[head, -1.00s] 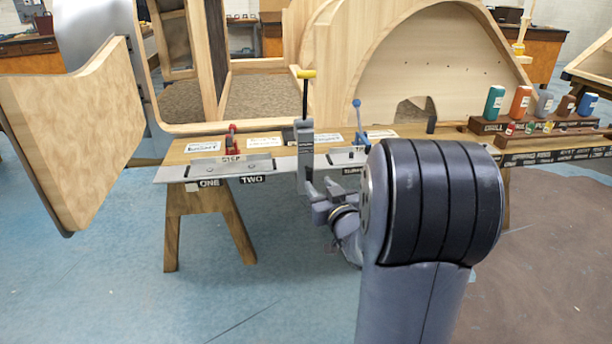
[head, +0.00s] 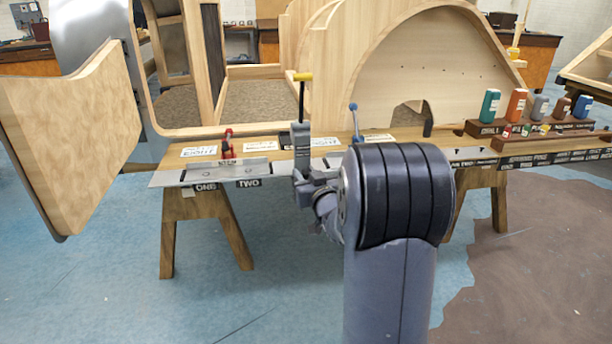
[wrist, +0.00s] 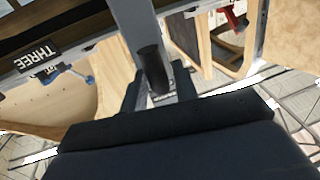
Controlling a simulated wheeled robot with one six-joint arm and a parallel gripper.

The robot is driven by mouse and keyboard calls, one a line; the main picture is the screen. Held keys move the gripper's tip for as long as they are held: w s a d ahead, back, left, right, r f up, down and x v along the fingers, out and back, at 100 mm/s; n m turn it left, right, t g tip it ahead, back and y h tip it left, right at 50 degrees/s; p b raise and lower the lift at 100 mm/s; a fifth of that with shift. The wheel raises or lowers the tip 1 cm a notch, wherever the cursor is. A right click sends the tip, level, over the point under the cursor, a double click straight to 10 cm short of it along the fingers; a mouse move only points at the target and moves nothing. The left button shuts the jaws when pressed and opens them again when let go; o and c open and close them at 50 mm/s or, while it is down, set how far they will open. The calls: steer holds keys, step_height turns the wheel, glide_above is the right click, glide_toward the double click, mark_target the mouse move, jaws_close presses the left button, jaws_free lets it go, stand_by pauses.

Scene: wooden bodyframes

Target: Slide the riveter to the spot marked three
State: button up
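The riveter (head: 300,135), a tall grey post with a yellow-tipped lever, stands upright on the metal rail (head: 217,172), right of the plates ONE (head: 205,187) and TWO (head: 248,183). In the wrist view its grey post (wrist: 135,25) and a dark round part (wrist: 151,70) lie straight ahead. The THREE plate (wrist: 38,57) shows at left in the wrist view; my arm hides that stretch of rail in the head view. My gripper (wrist: 158,88) looks open, its fingers either side of the riveter's lower part; I cannot see whether they touch it.
A red clamp (head: 228,145) and a blue-handled clamp (head: 355,122) sit along the wooden bench. Bottles on a rack (head: 500,128) stand at right. A curved wooden panel (head: 75,130) hangs at left. Floor in front of the bench is clear.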

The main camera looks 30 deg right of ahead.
jaws_close()
steer(key=s+d+p, duration=0.4)
steer(key=d, duration=1)
steer(key=shift+d+p, duration=0.25)
steer(key=shift+p, duration=0.05)
steer(key=shift+s, duration=0.1)
steer(key=shift+o, duration=1.2)
jaws_free()
steer(key=shift+s, duration=0.1)
